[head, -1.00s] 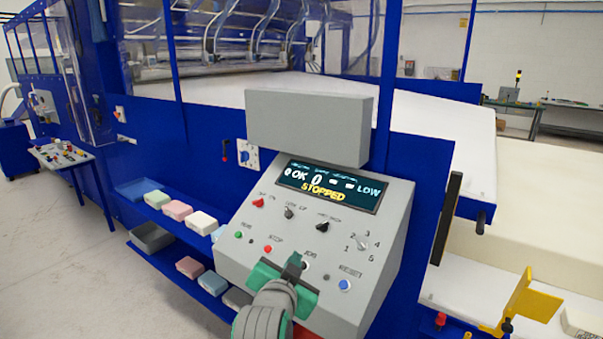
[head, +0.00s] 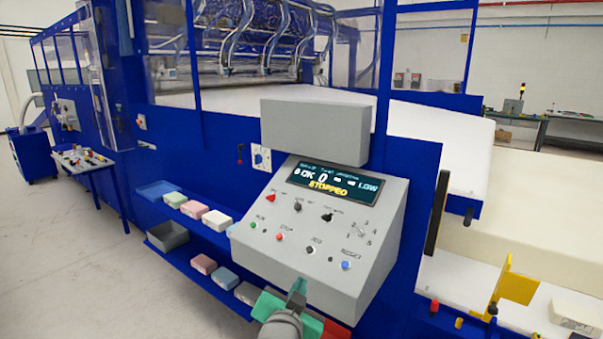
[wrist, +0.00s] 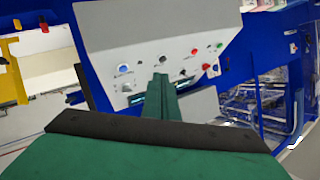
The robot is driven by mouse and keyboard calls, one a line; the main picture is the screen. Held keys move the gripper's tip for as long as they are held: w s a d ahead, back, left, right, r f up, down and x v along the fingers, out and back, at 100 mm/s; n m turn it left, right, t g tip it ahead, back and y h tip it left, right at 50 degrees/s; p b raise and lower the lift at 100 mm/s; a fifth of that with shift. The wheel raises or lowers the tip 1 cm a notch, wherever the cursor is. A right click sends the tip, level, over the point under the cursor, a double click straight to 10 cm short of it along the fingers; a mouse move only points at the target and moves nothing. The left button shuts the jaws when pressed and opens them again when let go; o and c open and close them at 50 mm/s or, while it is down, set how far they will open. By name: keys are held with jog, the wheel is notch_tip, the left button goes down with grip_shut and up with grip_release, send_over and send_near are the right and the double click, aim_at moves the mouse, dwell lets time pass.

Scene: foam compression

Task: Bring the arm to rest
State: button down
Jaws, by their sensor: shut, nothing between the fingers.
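My gripper (head: 297,291) shows at the bottom of the head view, in front of the lower edge of the grey control panel (head: 262,237). Its green fingers are shut with nothing between them. In the wrist view the closed fingers (wrist: 161,82) point toward the panel's button face, and a gap to it seems to remain, though contact is hard to judge. The panel's display (head: 328,180) reads OK, 0, LOW and STOPPED. A blue button (head: 345,265) and a red button (head: 279,237) are on the panel face. My forearm is partly cut off by the frame's bottom edge.
Shelves with foam blocks (head: 216,219) and a grey bin (head: 168,236) stand left of the panel. A yellow bracket (head: 515,285) is at the right, by the white foam slab. A side table (head: 80,160) stands far left. The floor at lower left is clear.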

jog(key=s+f+n+y, duration=0.1)
jog(key=s+f+n, duration=0.1)
jog(key=s+f, duration=0.8)
jog(key=s+f+n+y, duration=0.1)
jog(key=s+f+n, duration=0.35)
jog(key=f, duration=0.95)
jog(key=s+f+t, duration=0.1)
jog(key=s+f, duration=0.1)
jog(key=s, duration=2.9)
jog(key=shift+d+f+y, duration=0.2)
jog(key=shift+d+y, duration=0.1)
jog(key=shift+w, duration=0.1)
